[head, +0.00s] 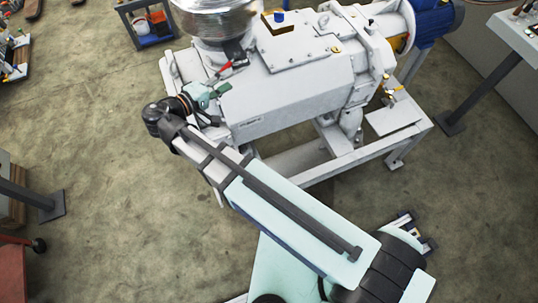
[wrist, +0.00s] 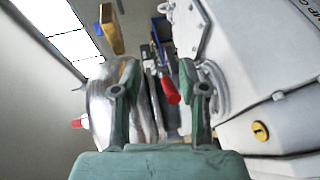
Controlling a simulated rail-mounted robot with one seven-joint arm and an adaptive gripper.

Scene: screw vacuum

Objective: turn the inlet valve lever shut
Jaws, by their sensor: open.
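The inlet valve lever has a red handle (head: 225,67). It sits beside the dark fitting under the shiny silver duct (head: 215,18), at the left end of the white pump. My gripper (head: 217,87) is just below and left of the red handle in the head view. In the wrist view my gripper (wrist: 157,72) is open, its two green fingers apart. The red handle (wrist: 172,90) shows in the gap between them, closer to the right finger. I cannot tell whether they touch. The lever's pivot is hidden.
The white pump body (head: 270,105) stands on a frame right of my gripper. A yellow plug (wrist: 260,131) is on its side. Another red tip (wrist: 77,123) shows left of the silver duct in the wrist view. The concrete floor left of the pump is mostly clear.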

